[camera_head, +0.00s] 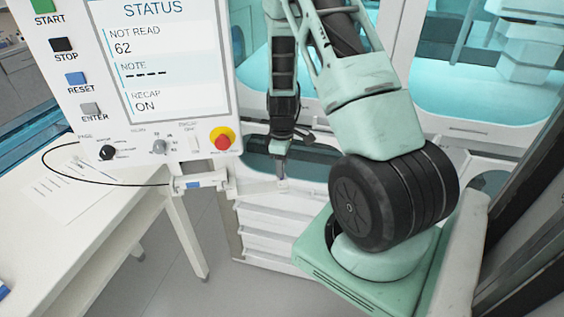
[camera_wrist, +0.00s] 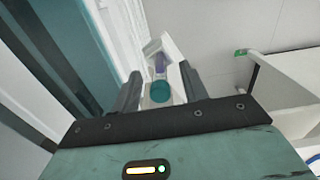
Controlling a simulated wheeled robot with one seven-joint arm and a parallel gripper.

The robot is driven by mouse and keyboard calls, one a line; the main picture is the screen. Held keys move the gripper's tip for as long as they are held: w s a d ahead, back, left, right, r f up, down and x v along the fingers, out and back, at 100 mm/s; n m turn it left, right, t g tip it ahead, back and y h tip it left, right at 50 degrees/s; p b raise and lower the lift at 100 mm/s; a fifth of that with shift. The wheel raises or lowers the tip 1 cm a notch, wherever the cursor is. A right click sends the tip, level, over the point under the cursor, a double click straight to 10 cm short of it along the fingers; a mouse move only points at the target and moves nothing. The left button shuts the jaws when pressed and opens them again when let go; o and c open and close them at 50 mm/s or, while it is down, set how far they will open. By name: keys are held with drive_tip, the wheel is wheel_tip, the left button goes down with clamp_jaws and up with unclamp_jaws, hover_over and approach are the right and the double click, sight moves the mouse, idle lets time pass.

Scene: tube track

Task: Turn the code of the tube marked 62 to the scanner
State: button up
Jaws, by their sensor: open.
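In the wrist view a tube with a round teal cap (camera_wrist: 160,92) shows between the two dark fingers of my gripper (camera_wrist: 160,76). A purple part shows just beyond the cap, beside a pale holder (camera_wrist: 174,52). The fingers stand apart on either side of the cap, with no clear contact. No number or code is readable on the tube, and the scanner cannot be made out. In the head view my gripper (camera_head: 281,158) points down over the white track unit. The panel screen (camera_head: 158,55) reads STATUS, NOT READ 62, a dashed NOTE line and RECAP ON.
The control panel (camera_head: 105,110) has START, STOP, RESET and ENTER buttons and a red emergency knob (camera_head: 222,140). A white table (camera_head: 100,215) with paper stands at the left. White drawers (camera_head: 265,225) are below my gripper. Glazed cabinets stand behind. Grey floor lies between.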

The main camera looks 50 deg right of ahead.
drive_tip(key=shift+f, duration=0.15)
clamp_jaws()
drive_tip(key=c, duration=0.8)
unclamp_jaws()
drive_tip(key=shift+c, duration=0.2)
drive_tip(key=shift+r, duration=0.3)
